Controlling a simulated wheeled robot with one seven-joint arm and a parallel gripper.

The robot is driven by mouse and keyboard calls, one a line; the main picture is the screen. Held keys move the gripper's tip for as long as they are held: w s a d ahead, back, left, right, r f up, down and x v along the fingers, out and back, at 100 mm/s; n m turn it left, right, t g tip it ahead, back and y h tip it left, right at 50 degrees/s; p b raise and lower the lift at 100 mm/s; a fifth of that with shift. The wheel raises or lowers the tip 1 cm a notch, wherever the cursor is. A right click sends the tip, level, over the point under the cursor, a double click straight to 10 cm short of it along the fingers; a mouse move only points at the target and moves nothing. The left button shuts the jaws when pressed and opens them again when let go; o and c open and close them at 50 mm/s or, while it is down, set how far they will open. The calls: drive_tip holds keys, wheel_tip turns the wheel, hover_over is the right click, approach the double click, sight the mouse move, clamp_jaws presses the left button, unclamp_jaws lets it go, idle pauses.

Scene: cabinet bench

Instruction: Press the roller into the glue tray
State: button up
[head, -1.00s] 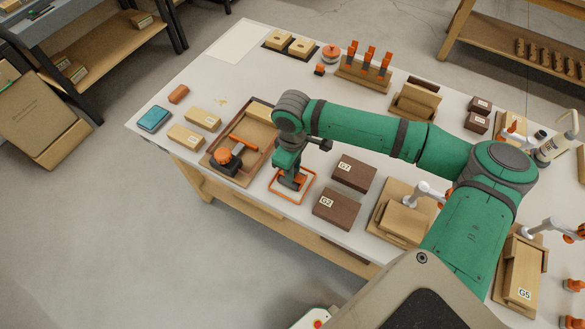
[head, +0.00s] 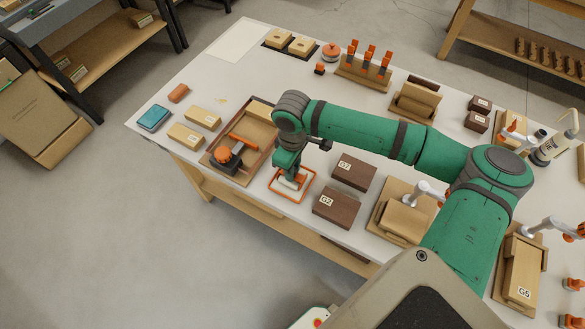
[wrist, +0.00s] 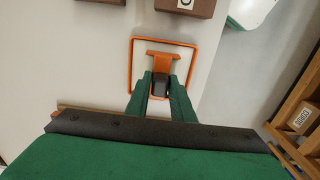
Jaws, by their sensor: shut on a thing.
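My gripper (head: 288,174) points down at the table's front edge. In the wrist view its two green fingers (wrist: 160,84) are shut on an orange, T-topped tool with a dark body (wrist: 162,57), which I take to be the roller. The tool shows inside the outline of a thin orange rectangular frame (wrist: 132,62), also seen in the head view (head: 281,196). I cannot tell which is the glue tray.
Two dark brown blocks (head: 353,172) (head: 336,207) lie close to the right of the gripper. Pale labelled blocks (head: 186,135) and a blue box (head: 153,118) lie left of the wooden tray. An orange-topped rack (head: 364,69) stands farther back.

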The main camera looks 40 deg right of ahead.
idle(0.4)
drive_tip(key=shift+r, duration=3.5)
